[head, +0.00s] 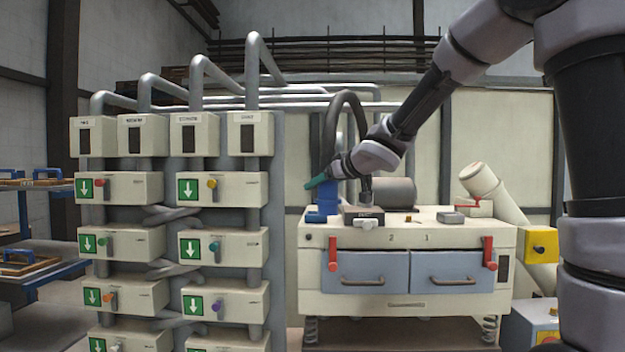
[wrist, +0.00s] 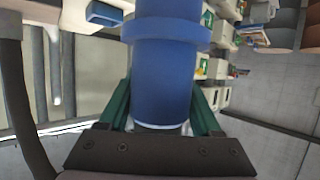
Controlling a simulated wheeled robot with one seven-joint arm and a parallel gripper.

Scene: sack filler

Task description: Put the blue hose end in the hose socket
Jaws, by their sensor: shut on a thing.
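My gripper (head: 318,183) has green fingers and is shut on the blue hose end (head: 328,197), above the left end of the machine's top. In the wrist view the blue hose end (wrist: 168,75) fills the space between the fingers of my gripper (wrist: 162,108); it is a wide blue cylinder with a raised collar. A dark hose (head: 348,97) arcs up behind my wrist. A small blue fitting (head: 316,217) sits on the machine's top left corner, just below the hose end; it may be the hose socket. Whether they touch cannot be told.
The cream machine (head: 410,294) has two grey-blue drawers and red levers (head: 332,253). A dark box (head: 363,215) stands on its top, right of the hose end. A valve rack (head: 172,245) with several coloured knobs stands left. A yellow box (head: 541,245) is at right.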

